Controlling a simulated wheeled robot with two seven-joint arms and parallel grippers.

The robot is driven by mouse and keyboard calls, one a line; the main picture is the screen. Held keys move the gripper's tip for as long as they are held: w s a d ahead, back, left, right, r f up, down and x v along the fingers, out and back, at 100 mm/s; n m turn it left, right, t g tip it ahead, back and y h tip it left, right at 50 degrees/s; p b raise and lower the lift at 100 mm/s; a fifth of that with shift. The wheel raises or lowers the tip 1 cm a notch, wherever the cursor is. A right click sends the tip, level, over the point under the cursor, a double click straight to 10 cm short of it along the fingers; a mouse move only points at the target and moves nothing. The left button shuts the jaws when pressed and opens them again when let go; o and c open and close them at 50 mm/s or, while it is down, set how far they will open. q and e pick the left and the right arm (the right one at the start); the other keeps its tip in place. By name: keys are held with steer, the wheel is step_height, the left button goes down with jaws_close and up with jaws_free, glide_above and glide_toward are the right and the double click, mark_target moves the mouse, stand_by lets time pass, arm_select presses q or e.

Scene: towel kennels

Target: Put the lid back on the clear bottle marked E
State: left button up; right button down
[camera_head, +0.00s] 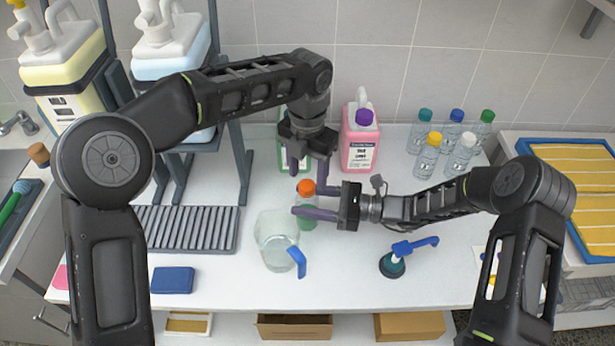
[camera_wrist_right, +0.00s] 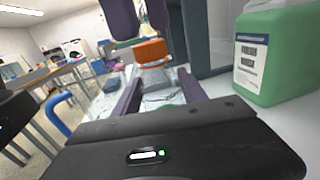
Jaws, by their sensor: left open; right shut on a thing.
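A small clear bottle (camera_head: 308,223) with greenish contents or label stands upright near the table's middle. No letter E is legible on it. An orange lid (camera_head: 306,187) sits on its top; it also shows in the right wrist view (camera_wrist_right: 150,52). I cannot tell how firmly it is seated. My right gripper (camera_head: 306,201) is shut on the bottle from the right, its fingers along both sides below the lid. My left gripper (camera_head: 310,176) points down, open, just above the lid; its purple fingertips also show in the right wrist view (camera_wrist_right: 139,20), apart from the lid.
A clear pitcher (camera_head: 276,240) with a blue handle stands close at the bottle's left. Behind are a pink jug (camera_head: 360,140) and a green jug (camera_wrist_right: 272,60). Several capped bottles (camera_head: 427,157) stand at back right. A blue-handled pump (camera_head: 393,263) is at front right. Front middle is clear.

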arm_select(q)
steer(key=shift+r, duration=1.15)
steer(key=shift+c, duration=0.3)
